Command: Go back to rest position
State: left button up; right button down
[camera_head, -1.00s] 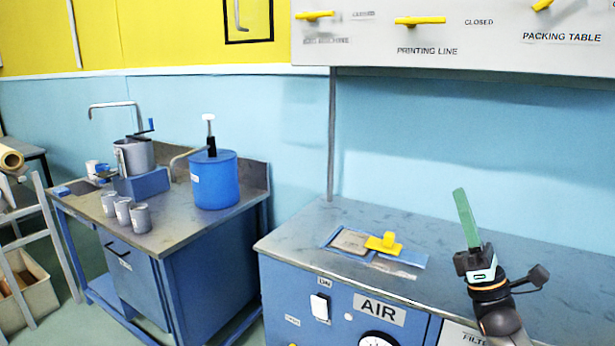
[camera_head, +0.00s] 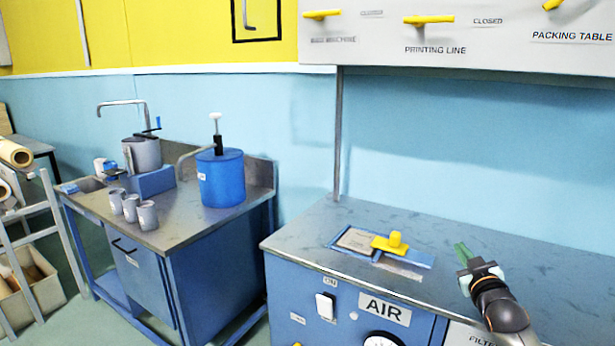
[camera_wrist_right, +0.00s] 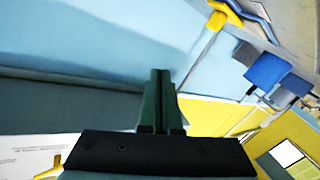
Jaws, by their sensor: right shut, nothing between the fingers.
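My right gripper (camera_head: 463,252) is over the right part of the grey bench top in the head view, its green fingers pointing away toward the back. In the right wrist view its two green fingers (camera_wrist_right: 161,88) lie together, shut with nothing between them. My left gripper is not in view. The yellow handle (camera_head: 390,243) sits on a blue-framed plate on the bench, to the left of the right gripper and apart from it.
The AIR cabinet (camera_head: 330,293) carries the bench top (camera_head: 330,218). A white panel with yellow levers (camera_head: 430,20) hangs above. To the left stands a blue table (camera_head: 180,228) with a blue drum (camera_head: 220,180), several cups and a grey pot (camera_head: 146,155). Paper rolls (camera_head: 15,153) are at the far left.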

jog(key=s+a+f+g+y, duration=0.1)
jog(key=s+a+f, duration=0.2)
jog(key=s+f, duration=0.3)
jog(key=s+a+f+g, duration=0.2)
jog(key=s+a+f, duration=0.1)
jog(key=f, duration=0.5)
jog(key=s+a+f+g+y, duration=0.1)
jog(key=s+a+f, duration=0.2)
jog(key=s+f, duration=0.3)
jog(key=s+a+f+g, duration=0.1)
jog(key=s+a+f, duration=0.2)
jog(key=s, duration=0.5)
jog(key=s+a+f+g+y, duration=0.1)
jog(key=s+a+f, duration=0.2)
jog(key=s+f, duration=0.3)
jog(key=s+a+f+m+g+y, duration=0.1)
jog(key=s+a+f+g, duration=0.1)
jog(key=s, duration=1)
notch_tip(320, 180, down, 2)
jog(key=shift+a+f, duration=0.15)
jog(key=shift+a, duration=0.7)
